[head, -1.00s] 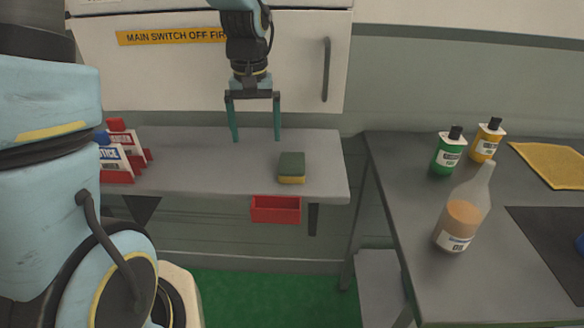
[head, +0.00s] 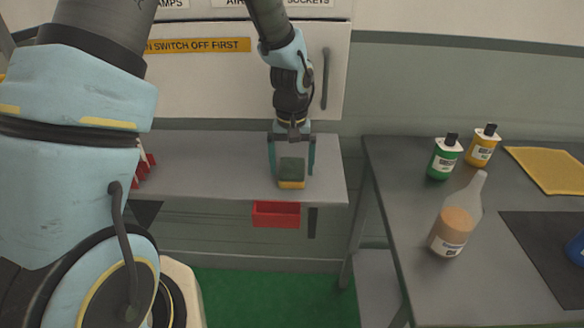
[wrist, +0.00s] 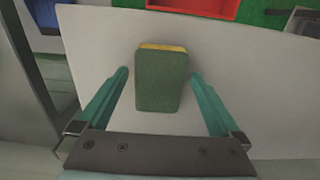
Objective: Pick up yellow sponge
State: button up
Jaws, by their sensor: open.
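The sponge (head: 291,174) has a dark green top and a yellow lower layer. It lies on the grey wall shelf (head: 225,172), near the front edge. My gripper (head: 291,174) is open around the sponge in the head view, one teal finger on each side. In the wrist view the sponge (wrist: 161,80) sits between the spread fingers of my gripper (wrist: 160,78), with a gap on both sides. The fingers are not closed on it. Whether the fingertips touch the shelf I cannot tell.
A red bin (head: 276,214) hangs under the shelf's front edge. Red stands (head: 146,165) are partly hidden at the shelf's left. The right table (head: 400,215) holds a green bottle (head: 444,158), a yellow bottle (head: 483,146), a clear bottle (head: 458,215) and a yellow cloth (head: 550,169).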

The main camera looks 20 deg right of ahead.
jog(key=shift+f, duration=1)
jog(key=c, duration=1.3)
jog(key=shift+r, duration=0.1)
jog(key=shift+r+b, duration=0.5)
jog(key=shift+r, duration=0.3)
jog(key=shift+s+a+r+b, duration=0.15)
jog(key=shift+s+r+b, duration=0.25)
jog(key=shift+r+b, duration=0.3)
jog(key=s+a+b, duration=0.1)
jog(key=s+a, duration=0.1)
jog(key=s, duration=0.3)
jog(key=s+a+b, duration=0.2)
jog(key=s+a, duration=0.1)
jog(key=s, duration=0.2)
jog(key=s+a+b, duration=0.2)
jog(key=s, duration=0.3)
jog(key=shift+s+a+r, duration=0.15)
jog(key=shift+s, duration=0.1)
